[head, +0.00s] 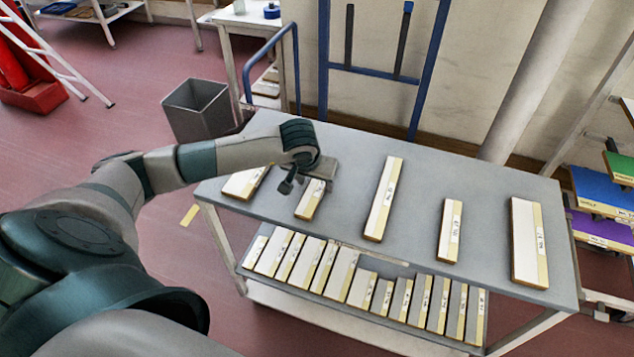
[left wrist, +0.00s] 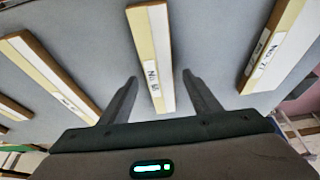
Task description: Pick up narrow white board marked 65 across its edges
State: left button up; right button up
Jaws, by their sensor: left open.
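A narrow white board (head: 310,203) with a yellow strip along one side lies flat on the grey cart top, partly hidden under my left gripper (head: 306,184). In the left wrist view this board (left wrist: 150,50) runs between the two fingers of the left gripper (left wrist: 160,79). Its label seems to read "No 65", though the print is small. The fingers are open, one on each side of the board's long edges, with a visible gap on both sides. Whether the fingertips reach down to board height is hard to tell. My right gripper is not in view.
Other boards lie on the cart top (head: 345,160): one at left (head: 245,182), a long one (head: 384,200), a short one (head: 450,230) and a wide one (head: 527,242). Several more fill the lower shelf (head: 335,285). A grey bin (head: 198,108) stands behind the cart's left end.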

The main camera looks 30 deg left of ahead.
pick_arm(q)
jog(key=shift+w+f, duration=0.15)
jog(key=shift+f, duration=0.35)
jog(key=c, duration=1.2)
jog(key=shift+o, duration=0.2)
jog(key=shift+r, duration=0.15)
